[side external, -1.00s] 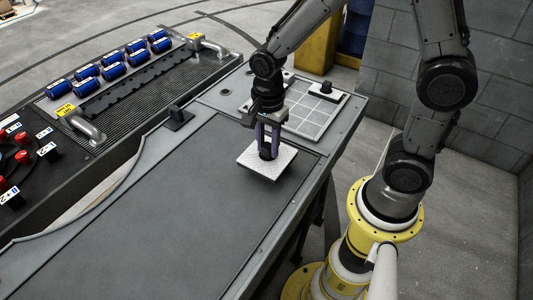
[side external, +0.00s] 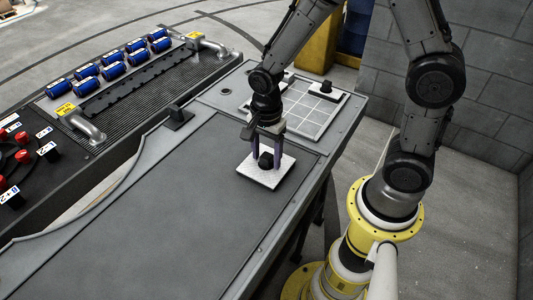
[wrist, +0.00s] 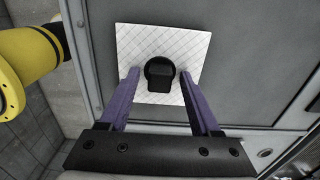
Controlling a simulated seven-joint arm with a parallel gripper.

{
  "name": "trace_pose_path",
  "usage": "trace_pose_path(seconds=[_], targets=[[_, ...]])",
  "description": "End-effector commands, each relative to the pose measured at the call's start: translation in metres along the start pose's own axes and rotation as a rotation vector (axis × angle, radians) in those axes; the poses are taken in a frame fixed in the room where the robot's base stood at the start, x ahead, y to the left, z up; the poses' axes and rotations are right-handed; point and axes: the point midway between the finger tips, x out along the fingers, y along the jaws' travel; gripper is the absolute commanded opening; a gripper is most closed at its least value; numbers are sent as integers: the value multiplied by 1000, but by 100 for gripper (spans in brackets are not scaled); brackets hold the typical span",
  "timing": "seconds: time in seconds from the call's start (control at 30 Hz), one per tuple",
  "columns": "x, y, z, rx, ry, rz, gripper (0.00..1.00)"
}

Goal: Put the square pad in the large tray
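The square pad (side external: 262,179) is white and quilted with a black knob on top. It lies flat on the dark grey recessed panel, which seems to be the large tray (side external: 170,215), near its back right edge. In the wrist view the pad (wrist: 190,45) fills the upper middle. My gripper (side external: 267,161) is right above the pad, its purple fingers on either side of the knob. In the wrist view my gripper (wrist: 159,73) is open, with small gaps between its fingertips and the knob. The tray's far edge is only partly visible there.
A light gridded plate (side external: 307,116) lies behind, with a smaller block with a black knob (side external: 326,88) at its corner. A panel with several blue cylinders (side external: 113,70) is farther left. The tray's front is clear.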

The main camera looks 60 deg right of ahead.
Motion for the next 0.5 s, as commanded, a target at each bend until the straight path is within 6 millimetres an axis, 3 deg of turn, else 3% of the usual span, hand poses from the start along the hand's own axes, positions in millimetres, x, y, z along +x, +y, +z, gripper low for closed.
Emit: trace_pose_path(seconds=[0.27,0.5], targets=[[-6,-1,0,0,0,-3,64],[-47,-2,0,0,-1,-9,64]])
